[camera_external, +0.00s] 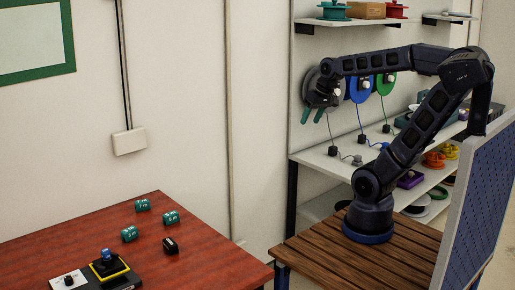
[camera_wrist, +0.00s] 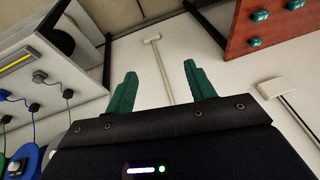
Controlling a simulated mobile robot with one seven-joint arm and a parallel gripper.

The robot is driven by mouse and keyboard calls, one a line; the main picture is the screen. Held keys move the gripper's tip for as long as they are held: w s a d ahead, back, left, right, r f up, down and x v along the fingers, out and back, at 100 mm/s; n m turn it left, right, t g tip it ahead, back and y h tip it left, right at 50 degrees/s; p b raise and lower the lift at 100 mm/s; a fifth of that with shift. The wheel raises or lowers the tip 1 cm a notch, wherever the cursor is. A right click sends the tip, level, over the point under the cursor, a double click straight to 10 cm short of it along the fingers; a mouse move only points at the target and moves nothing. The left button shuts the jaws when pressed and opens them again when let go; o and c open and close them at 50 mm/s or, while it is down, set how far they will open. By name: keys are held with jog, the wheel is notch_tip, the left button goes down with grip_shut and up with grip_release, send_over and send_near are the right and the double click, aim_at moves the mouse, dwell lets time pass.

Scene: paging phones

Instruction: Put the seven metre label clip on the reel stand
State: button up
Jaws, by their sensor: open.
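Three small green label clips with pale print lie on the red table, at its back (camera_external: 142,205), right (camera_external: 171,217) and left (camera_external: 129,233). A similar black piece (camera_external: 170,245) lies nearer the front. The print is too small to read, so I cannot tell which is seven metre. Green clips also show at the top right of the wrist view (camera_wrist: 260,16). No part is plainly identifiable as the reel stand; grey, blue (camera_external: 360,88) and green (camera_external: 386,83) reels hang on the wall unit. My gripper (camera_external: 313,115) is open and empty, its green fingers apart in the wrist view (camera_wrist: 160,70).
A black, yellow-edged device (camera_external: 109,268) and a white plate with a black knob (camera_external: 68,281) sit at the red table's front. A white shelf (camera_external: 330,160) with cables and plugs lies below my gripper. A blue perforated panel (camera_external: 480,205) stands right of my base.

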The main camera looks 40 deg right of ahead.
jog(key=w+a+f+m+g+y, duration=0.2)
jog(key=w+a+f+m+y, duration=0.2)
jog(key=w+a, duration=0.9)
jog(key=w+a+f+m+g+y, duration=0.1)
jog(key=w+a+f+m+y, duration=0.25)
jog(key=w+a, duration=0.9)
jog(key=w+a+f+m+y, duration=0.3)
jog(key=w+a+f+m, duration=0.3)
jog(key=w+a+f, duration=0.4)
jog(key=m+t+y, duration=0.1)
jog(key=m+t, duration=0.1)
jog(key=m, duration=0.4)
send_near(138, 204)
jog(key=shift+w+d, duration=0.85)
jog(key=shift+w, duration=0.1)
jog(key=shift+w+a+f, duration=0.1)
jog(key=shift+a+f, duration=0.2)
jog(key=x, duration=0.9)
jog(key=shift+s+a+f, duration=0.3)
jog(key=shift+a, duration=0.1)
jog(key=shift+w+a+f, duration=0.1)
jog(key=shift+a, duration=0.15)
jog(key=c, duration=1.1)
